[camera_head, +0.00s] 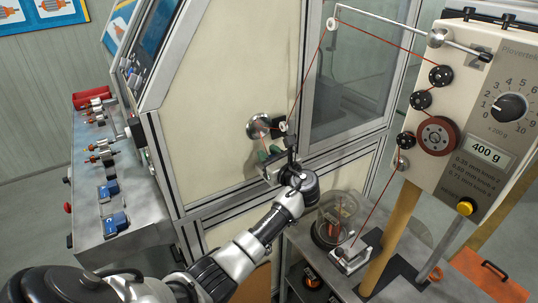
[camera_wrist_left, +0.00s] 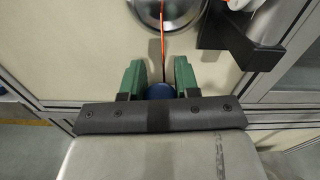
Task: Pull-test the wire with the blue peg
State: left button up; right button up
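My left gripper (camera_head: 269,153) is at the pale machine panel, just below a shiny round metal part (camera_head: 258,126). In the left wrist view its two green fingers (camera_wrist_left: 159,66) stand either side of the blue peg (camera_wrist_left: 160,91), which appears held between them near the dark gripper bar. An orange-red wire (camera_wrist_left: 163,30) runs straight over the round metal part (camera_wrist_left: 172,10) to a dark thin stem at the peg. In the head view the wire (camera_head: 310,75) comes down from an upper pulley to a small white pulley (camera_head: 283,127). The peg is hidden there. My right gripper is not in view.
The wire tensioner (camera_head: 500,80) with its dial and "400 g" display stands at the right. A clear container (camera_head: 335,222) stands on the metal cart below. At the left, a bench (camera_head: 125,235) carries red and blue fixtures. A black bracket (camera_wrist_left: 250,35) sits close beside the right finger.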

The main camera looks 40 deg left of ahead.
pick_arm(q)
jog(key=o, duration=0.4)
jog(key=shift+o, duration=0.2)
jog(key=b+v, duration=0.3)
jog(key=v, duration=0.7)
jog(key=shift+s+d, duration=0.15)
jog(key=shift+d, duration=0.25)
